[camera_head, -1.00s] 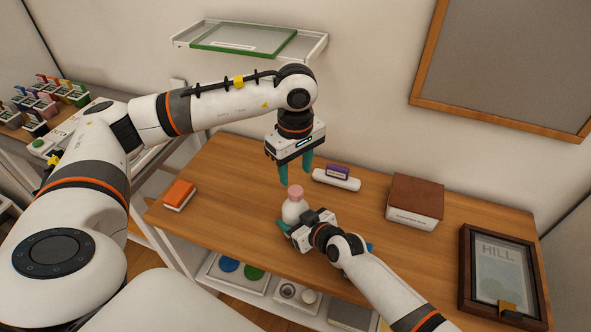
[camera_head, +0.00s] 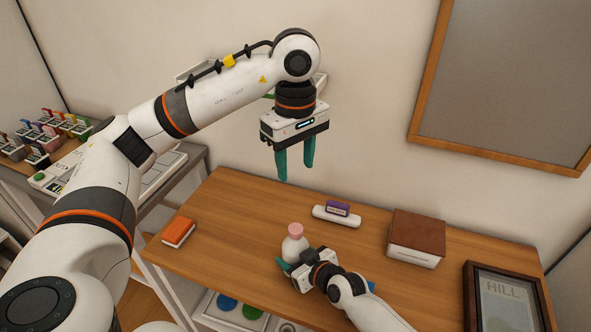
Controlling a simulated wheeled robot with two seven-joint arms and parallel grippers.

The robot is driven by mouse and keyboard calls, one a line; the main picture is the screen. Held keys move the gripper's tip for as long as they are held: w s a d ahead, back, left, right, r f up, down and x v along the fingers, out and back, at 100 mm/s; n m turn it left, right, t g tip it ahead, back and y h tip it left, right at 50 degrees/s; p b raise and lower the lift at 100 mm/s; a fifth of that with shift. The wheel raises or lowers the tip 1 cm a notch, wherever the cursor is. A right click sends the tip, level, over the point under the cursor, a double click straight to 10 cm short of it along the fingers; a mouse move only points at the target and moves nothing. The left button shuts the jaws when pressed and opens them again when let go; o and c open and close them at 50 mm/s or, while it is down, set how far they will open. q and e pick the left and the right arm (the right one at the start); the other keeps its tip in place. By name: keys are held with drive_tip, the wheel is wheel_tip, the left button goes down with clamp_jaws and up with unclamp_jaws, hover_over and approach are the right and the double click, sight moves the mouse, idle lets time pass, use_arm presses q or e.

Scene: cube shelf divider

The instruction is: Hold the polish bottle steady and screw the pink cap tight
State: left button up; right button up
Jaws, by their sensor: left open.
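The white polish bottle (camera_head: 294,250) stands upright on the wooden table, with the pink cap (camera_head: 295,229) on its top. How tightly the cap sits cannot be seen. My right gripper (camera_head: 285,263) is low at the bottle, shut on its lower body; one teal finger shows at the left of the bottle, and the other is mostly hidden. My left gripper (camera_head: 296,160) points straight down, open and empty, with its two teal fingers apart. It hangs well above the cap, clear of it.
A white eraser-like bar with a purple block (camera_head: 337,210) lies behind the bottle. A brown-topped box (camera_head: 416,238) and a dark frame (camera_head: 503,297) stand to the right. An orange book (camera_head: 178,232) lies at the left. The table (camera_head: 235,225) is clear between book and bottle.

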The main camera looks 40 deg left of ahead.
drive_tip(key=o, duration=1.2)
drive_tip(key=shift+c, duration=0.2)
drive_tip(key=v, duration=1.2)
